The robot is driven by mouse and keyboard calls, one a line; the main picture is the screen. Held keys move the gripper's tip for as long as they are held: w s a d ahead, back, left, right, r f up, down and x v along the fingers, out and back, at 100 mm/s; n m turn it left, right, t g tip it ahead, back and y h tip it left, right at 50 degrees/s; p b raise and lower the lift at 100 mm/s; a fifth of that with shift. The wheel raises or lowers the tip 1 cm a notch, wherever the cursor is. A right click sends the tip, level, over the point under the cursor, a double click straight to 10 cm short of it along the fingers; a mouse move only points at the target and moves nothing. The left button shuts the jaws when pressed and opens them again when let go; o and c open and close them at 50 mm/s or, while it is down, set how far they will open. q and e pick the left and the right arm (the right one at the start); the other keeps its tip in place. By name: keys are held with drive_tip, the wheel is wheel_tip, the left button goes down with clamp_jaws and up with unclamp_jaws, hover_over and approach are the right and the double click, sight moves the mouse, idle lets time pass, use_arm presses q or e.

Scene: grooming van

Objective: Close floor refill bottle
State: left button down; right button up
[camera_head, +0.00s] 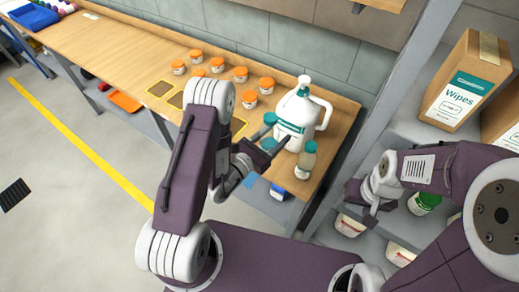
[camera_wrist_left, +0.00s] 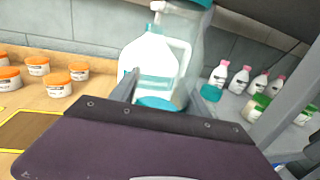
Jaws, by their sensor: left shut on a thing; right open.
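A white handled jug (camera_head: 291,108) with a teal label stands upright on the bench near its right end. My left gripper (camera_head: 270,147) is in front of the jug, shut on a small teal cap (camera_wrist_left: 155,103). The cap is apart from the jug's neck and lower than it. A clear bottle with a teal lid (camera_head: 305,161) stands right of the gripper, at the bench's front. My right gripper (camera_head: 366,196) is open and empty by the shelves.
Several orange-lidded jars (camera_head: 240,74) stand left of the jug, near yellow-framed mats (camera_head: 161,88). Another teal lid (camera_head: 270,118) shows close left of the jug. A metal shelf rack with a Wipes box (camera_head: 466,82) is at right. The bench's far left middle is clear.

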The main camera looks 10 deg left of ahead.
use_arm(q)
drive_tip(key=w+a+f+b, duration=0.5)
drive_tip(key=w+a+f, duration=0.2)
drive_tip(key=w, duration=0.2)
drive_tip(key=shift+w+a+f, duration=0.2)
drive_tip(key=shift+w+a, duration=0.05)
drive_tip(key=shift+w, duration=0.1)
use_arm(e)
drive_tip(key=f, duration=0.5)
drive_tip(key=shift+w+f, duration=0.15)
drive_tip(key=shift+w, duration=0.2)
use_arm(q)
wheel_tip(320, 180, down, 4)
use_arm(e)
drive_tip(key=shift+a, duration=0.1)
